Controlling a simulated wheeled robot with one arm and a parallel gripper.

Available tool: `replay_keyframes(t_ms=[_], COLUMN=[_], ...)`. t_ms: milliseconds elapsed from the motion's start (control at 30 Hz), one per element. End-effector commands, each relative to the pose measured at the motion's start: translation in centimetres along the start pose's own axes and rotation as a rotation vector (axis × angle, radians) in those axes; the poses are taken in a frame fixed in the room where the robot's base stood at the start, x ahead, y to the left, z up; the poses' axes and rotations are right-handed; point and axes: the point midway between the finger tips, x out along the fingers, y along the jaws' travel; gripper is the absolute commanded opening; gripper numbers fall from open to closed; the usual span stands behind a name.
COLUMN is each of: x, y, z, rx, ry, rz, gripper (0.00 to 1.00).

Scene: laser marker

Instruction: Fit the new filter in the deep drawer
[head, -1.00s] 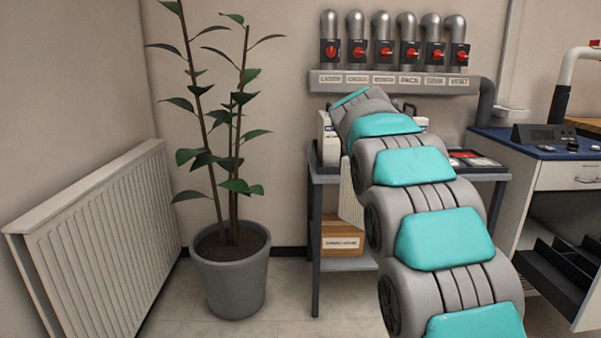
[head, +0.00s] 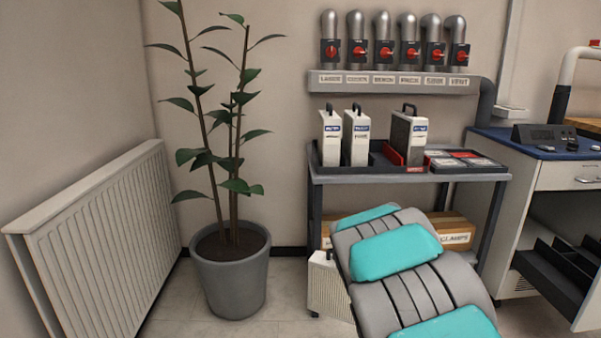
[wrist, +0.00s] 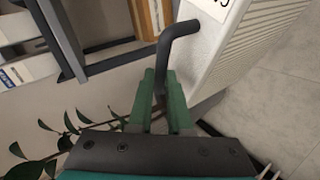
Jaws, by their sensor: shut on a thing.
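My gripper (wrist: 163,98) shows in the wrist view, its green fingers shut on the dark bent handle (wrist: 180,32) of a white ribbed filter (wrist: 245,40). The filter hangs from the handle; part of a label shows on it. In the head view the filter (head: 328,287) is low in front of the cart, partly hidden behind my arm, and my gripper is hidden there. An open drawer (head: 560,262) with dark dividers sits low in the cabinet at the right; its right part is cut off by the frame.
The cart (head: 400,178) carries two white filters (head: 356,138), a dark-faced filter (head: 402,138) by a red holder, and flat cases. Boxes lie on its lower shelf. A potted plant (head: 229,280) and a radiator (head: 100,245) stand left. Some floor is clear between plant and cart.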

Motion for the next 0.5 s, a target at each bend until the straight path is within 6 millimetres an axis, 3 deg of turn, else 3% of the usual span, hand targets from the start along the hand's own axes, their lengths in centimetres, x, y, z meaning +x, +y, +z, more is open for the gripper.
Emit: replay_keyframes(t_ms=[100,233,500], x=[-0.7,-1.5,-2.6], y=[-3.0,-5.1,-6.7], z=[1.6,3.0,4.5], rx=[-0.002,0.001,0.007], ry=[-0.002,-0.006,-0.013], rz=[-0.004,-0.001,0.004], gripper=[0.00,0.00,0.00])
